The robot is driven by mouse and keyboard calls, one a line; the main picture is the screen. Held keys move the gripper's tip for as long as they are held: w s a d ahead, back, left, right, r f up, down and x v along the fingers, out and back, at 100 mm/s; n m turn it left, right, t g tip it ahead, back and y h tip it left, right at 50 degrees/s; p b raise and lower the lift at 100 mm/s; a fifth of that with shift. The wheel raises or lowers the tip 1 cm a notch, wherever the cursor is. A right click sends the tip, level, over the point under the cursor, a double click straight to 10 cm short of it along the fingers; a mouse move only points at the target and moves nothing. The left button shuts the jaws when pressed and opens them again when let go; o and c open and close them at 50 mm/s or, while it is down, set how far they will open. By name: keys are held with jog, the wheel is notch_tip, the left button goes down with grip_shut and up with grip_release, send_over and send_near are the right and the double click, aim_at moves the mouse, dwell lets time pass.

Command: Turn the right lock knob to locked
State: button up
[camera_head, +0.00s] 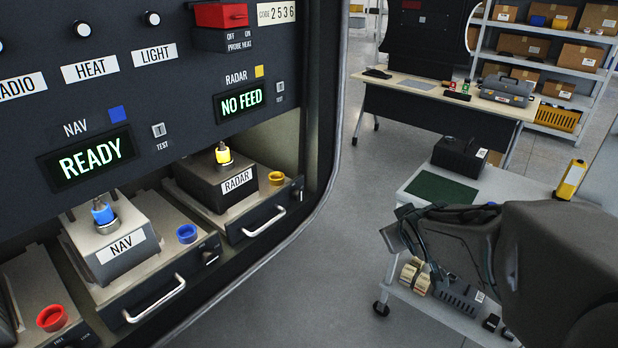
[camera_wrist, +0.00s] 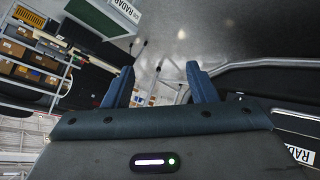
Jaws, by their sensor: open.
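The RADAR unit (camera_head: 212,184) sits on the right-hand tray under the panel, with a yellow connector on top. A small black knob (camera_head: 297,194) is at the right end of that tray's front, beside its handle (camera_head: 264,222); its setting is too small to read. A similar black knob (camera_head: 209,257) is on the NAV tray. My gripper (camera_wrist: 162,86) is open and empty, with two blue fingers apart in the wrist view. In the head view my arm is at the right, over the cart and well away from the trays.
The NAV unit (camera_head: 118,248) has a blue connector. The panel displays read READY (camera_head: 88,160) and NO FEED (camera_head: 241,101). A cart (camera_head: 480,200) with a green mat stands at the right, with a desk (camera_head: 440,95) behind. Open floor (camera_head: 345,240) lies between panel and cart.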

jog(key=w+a+f+n+t+y+b, duration=0.3)
jog(key=w+a+f+n+y, duration=0.15)
jog(key=w, duration=0.25)
jog(key=n+y+b, duration=0.4)
jog(key=n+y, duration=0.2)
jog(key=y, duration=0.4)
send_near(301, 197)
jog(key=shift+m+g, duration=0.25)
jog(key=shift+g, duration=0.05)
jog(key=x, duration=0.5)
jog(key=p+x, duration=0.1)
jog(key=x, duration=0.2)
jog(key=shift+w+a+r, duration=0.1)
jog(key=shift+w+r, duration=0.1)
jog(key=shift+r, duration=0.05)
jog(key=c, duration=1)
